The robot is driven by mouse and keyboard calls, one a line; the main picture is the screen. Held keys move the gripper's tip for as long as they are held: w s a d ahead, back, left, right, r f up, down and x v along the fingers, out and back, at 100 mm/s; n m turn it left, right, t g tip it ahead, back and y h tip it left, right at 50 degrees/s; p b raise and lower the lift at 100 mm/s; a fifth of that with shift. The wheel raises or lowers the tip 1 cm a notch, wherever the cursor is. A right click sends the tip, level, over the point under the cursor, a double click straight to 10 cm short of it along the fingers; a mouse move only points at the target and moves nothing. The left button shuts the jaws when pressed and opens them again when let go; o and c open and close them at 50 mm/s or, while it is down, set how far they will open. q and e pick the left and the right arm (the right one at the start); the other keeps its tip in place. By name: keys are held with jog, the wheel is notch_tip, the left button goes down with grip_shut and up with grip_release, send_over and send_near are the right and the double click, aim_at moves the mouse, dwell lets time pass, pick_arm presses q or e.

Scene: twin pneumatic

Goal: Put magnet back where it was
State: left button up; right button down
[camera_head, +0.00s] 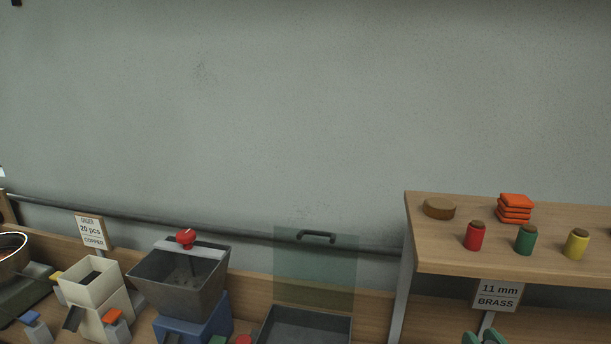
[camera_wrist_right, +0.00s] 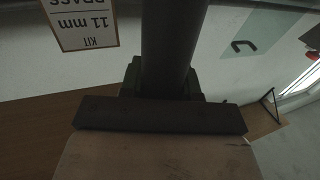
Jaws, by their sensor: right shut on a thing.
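In the right wrist view, a thick dark cylinder (camera_wrist_right: 166,45) rises from my right gripper (camera_wrist_right: 160,88), which is shut on it. A dark bar and a pale surface below fill the near part of that view. I cannot tell whether this cylinder is the magnet. In the head view, two teal tips (camera_head: 484,338) show at the bottom edge, cut off, below the shelf; they may belong to my right gripper. A red knob (camera_head: 186,238) sits on a pale bar across a grey hopper (camera_head: 150,280). My left gripper is not in view.
A wooden shelf (camera_head: 500,262) at right holds red, green and yellow jars, an orange stack and a brown disc. An 11 mm brass sign (camera_head: 498,295) hangs below. A clear panel (camera_head: 315,268) stands behind a dark tray (camera_head: 305,325). A cream dispenser (camera_head: 92,283) stands left.

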jog(key=s+a+f, duration=0.3)
jog(key=s+a, duration=0.1)
jog(key=a, duration=0.2)
jog(key=s+a+f+h, duration=0.1)
jog(key=s+a+f, duration=0.2)
jog(key=a, duration=0.3)
jog(key=shift+s+a+f+m, duration=0.15)
jog(key=shift+s+m, duration=0.15)
jog(key=shift+s, duration=0.25)
